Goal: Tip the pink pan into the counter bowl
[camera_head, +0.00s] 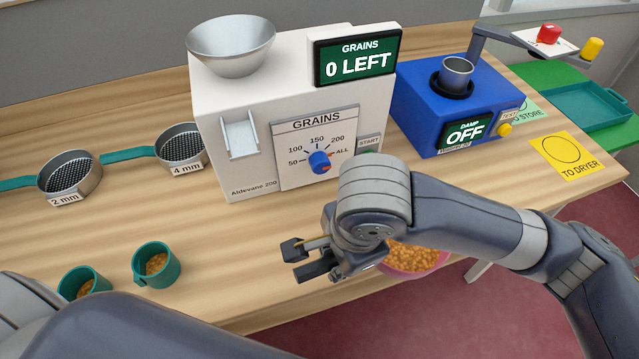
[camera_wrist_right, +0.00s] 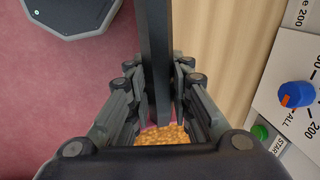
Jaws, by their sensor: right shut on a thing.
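The pink pan (camera_head: 415,262), full of golden grain, is at the table's front edge, partly hidden by my right wrist. Its grain also shows in the right wrist view (camera_wrist_right: 168,135), low between the fingers. My right gripper (camera_head: 306,262) is shut on the pan, though its hold is mostly hidden. A dark bar runs between the fingers in the wrist view. The counter bowl (camera_head: 232,48) is a metal bowl on top of the white grain counter (camera_head: 215,105), behind and left of the gripper; its visible inside looks empty. My left gripper is out of view.
The counter display (camera_head: 357,57) reads "GRAINS 0 LEFT". Two sieves (camera_head: 70,172) and two green cups of grain (camera_head: 157,265) stand left. A blue damp tester (camera_head: 420,110) and a yellow "TO DRYER" mat (camera_head: 566,158) are right. The table before the counter is clear.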

